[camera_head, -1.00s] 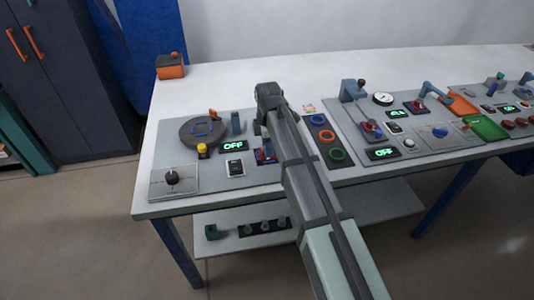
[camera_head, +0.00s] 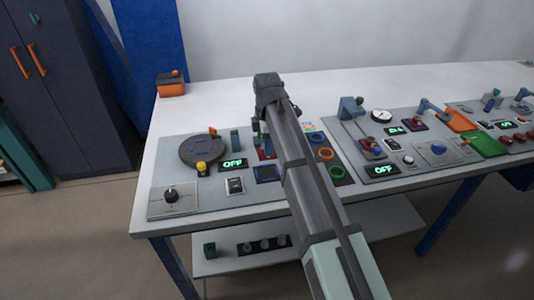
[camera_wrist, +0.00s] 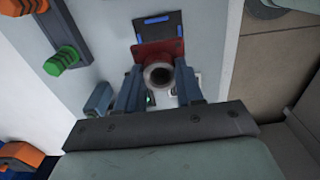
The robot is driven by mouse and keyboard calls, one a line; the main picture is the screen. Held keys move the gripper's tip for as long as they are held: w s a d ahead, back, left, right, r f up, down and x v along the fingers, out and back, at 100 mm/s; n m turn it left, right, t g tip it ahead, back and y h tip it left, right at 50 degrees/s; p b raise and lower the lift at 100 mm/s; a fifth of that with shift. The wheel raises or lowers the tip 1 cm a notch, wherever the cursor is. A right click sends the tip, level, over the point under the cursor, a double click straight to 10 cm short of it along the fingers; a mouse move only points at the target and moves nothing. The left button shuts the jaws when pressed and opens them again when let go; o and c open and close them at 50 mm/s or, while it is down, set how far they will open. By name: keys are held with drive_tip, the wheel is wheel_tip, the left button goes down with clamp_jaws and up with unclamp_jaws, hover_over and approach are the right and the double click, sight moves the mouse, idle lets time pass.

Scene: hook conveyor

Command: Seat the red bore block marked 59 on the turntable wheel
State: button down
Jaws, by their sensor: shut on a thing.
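My gripper (camera_wrist: 160,92) is shut on a red block (camera_wrist: 157,50) with a round grey-rimmed bore, which sits between the two blue-grey fingers. In the head view a bit of the red block (camera_head: 267,154) shows below my gripper (camera_head: 261,137), partly hidden by the arm. The number on it cannot be read. The turntable wheel (camera_head: 188,151) is a dark disc on the left panel, with a blue square outline on top. The block is to the right of the wheel and apart from it. A dark pad (camera_head: 266,174) with blue marks lies bare near the block.
A blue-grey post (camera_head: 235,139) stands between wheel and gripper. A yellow knob (camera_head: 202,167) and an OFF display (camera_head: 233,163) lie in front of the wheel. Coloured rings (camera_head: 325,153) lie right of my arm.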

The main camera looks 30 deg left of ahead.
drive_tip(key=shift+s+a+r, duration=0.15)
drive_tip(key=shift+a+r, duration=0.05)
drive_tip(key=shift+r, duration=0.3)
drive_tip(key=s+a, duration=0.2)
drive_tip(key=a, duration=1)
drive_tip(key=s+a, duration=0.2)
drive_tip(key=a, duration=1.1)
drive_tip(key=shift+s+a+r, duration=0.15)
drive_tip(key=shift+a, duration=0.1)
drive_tip(key=shift+f, duration=2.6)
drive_tip(key=shift+f, duration=0.65)
